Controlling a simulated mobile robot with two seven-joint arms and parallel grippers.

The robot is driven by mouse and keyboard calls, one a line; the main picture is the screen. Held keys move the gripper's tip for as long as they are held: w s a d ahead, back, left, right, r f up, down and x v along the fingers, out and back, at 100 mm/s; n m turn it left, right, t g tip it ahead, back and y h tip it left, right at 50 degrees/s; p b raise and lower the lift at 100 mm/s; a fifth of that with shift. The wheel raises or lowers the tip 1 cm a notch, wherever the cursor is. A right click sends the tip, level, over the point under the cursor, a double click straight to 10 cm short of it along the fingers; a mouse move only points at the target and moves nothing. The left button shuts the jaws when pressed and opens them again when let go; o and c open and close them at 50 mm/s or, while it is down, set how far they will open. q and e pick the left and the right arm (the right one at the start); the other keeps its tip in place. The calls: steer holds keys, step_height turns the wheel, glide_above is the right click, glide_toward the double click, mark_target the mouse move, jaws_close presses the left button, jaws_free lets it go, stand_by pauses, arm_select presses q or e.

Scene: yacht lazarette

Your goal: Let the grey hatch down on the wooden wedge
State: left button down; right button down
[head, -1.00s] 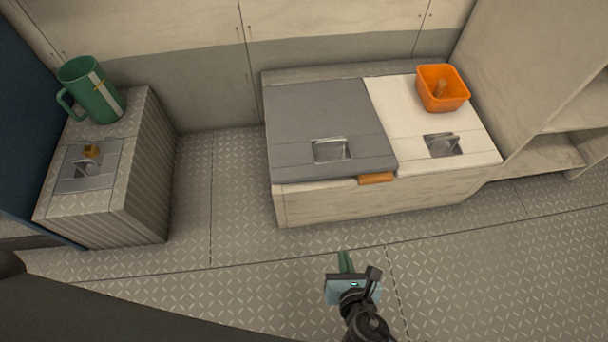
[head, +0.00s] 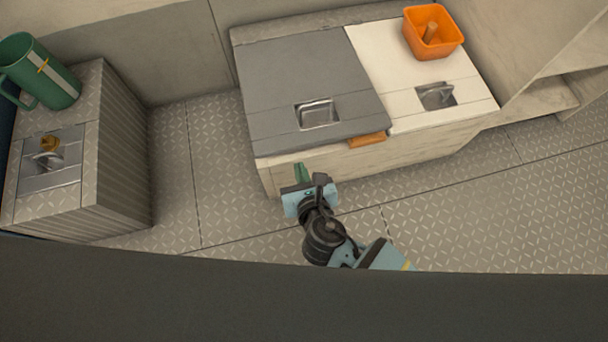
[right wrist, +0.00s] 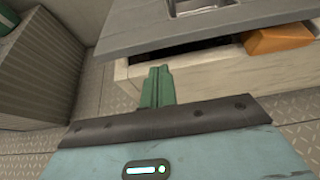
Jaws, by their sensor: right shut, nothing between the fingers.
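The grey hatch (head: 300,85) lies over the left half of the pale locker, its front edge a little above the rim. In the right wrist view the hatch (right wrist: 150,28) has a dark gap under its front edge. The orange-brown wooden wedge (head: 367,140) sits on the front rim near the hatch's right front corner; it also shows in the right wrist view (right wrist: 278,40). I cannot tell whether hatch and wedge touch. My right gripper (head: 300,172) is shut and empty, in front of the locker, left of the wedge. My left gripper is out of view.
A white hatch (head: 400,75) beside the grey one bears an orange bin (head: 433,45). A grey ribbed cabinet (head: 125,165) on the left carries a green mug (head: 45,75) and a latch plate (head: 55,175). Tread-plate floor (head: 490,200) is clear to the right.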

mark_target(294, 145)
steer(key=b+x, duration=0.2)
steer(key=x, duration=0.3)
steer(key=shift+s+r, duration=0.1)
steer(key=r+p, duration=0.1)
steer(key=p, duration=0.1)
steer(key=r+p, duration=0.2)
steer(key=shift+w+r, duration=0.2)
steer(key=shift+r, duration=0.1)
steer(key=shift+f, duration=0.15)
stand_by(0.3)
